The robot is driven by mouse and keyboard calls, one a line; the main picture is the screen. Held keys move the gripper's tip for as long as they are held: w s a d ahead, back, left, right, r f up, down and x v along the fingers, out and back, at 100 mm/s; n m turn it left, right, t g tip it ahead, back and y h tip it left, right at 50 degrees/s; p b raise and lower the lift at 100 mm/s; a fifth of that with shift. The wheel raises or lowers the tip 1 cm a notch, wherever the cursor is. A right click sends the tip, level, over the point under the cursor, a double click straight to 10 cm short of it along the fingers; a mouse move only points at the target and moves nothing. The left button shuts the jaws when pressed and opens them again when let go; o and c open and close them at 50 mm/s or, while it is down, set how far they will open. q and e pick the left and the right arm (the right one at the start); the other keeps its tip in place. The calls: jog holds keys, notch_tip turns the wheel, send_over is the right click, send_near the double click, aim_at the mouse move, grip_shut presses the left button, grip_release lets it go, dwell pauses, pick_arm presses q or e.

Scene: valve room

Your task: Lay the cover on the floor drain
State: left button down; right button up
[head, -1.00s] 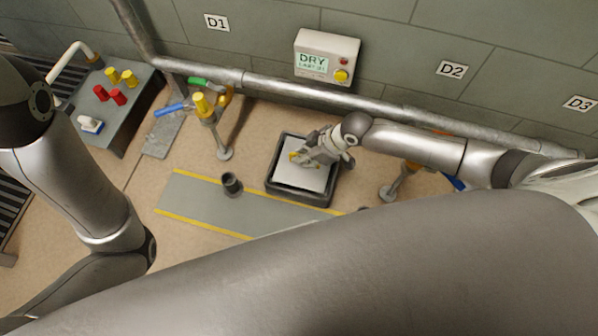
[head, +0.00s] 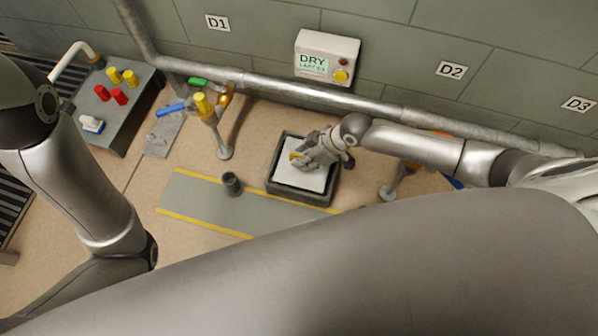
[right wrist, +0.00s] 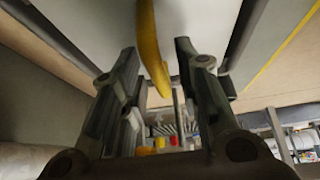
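A flat pale square plate with a yellow handle, which looks like the cover (head: 309,181), lies within a dark square-rimmed tray or frame (head: 296,196) on the floor, below the wall box. My right gripper (head: 300,160) is over the plate at its yellow handle. In the right wrist view the handle (right wrist: 149,45) runs between my two open fingers (right wrist: 155,62), with gaps visible on both sides. The gripper hides part of the plate. My left arm (head: 75,190) is at the left; its gripper is out of view. I cannot clearly identify the floor drain.
A grey strip with yellow edges (head: 203,204) crosses the floor, with a dark cup-like cylinder (head: 232,183) on it. A valve stand (head: 213,125) is left of the tray. A bench (head: 133,108) with red and yellow pegs stands at left. A wall box (head: 327,57) reads DRY.

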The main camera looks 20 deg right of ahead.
jog(key=shift+s, duration=0.1)
jog(key=s+d+r, duration=0.1)
jog(key=s+r, duration=0.6)
jog(key=r, duration=0.3)
jog(key=shift+s+d+r, duration=0.25)
jog(key=shift+s+d, duration=0.05)
jog(key=shift+s, duration=0.05)
dwell(0.9)
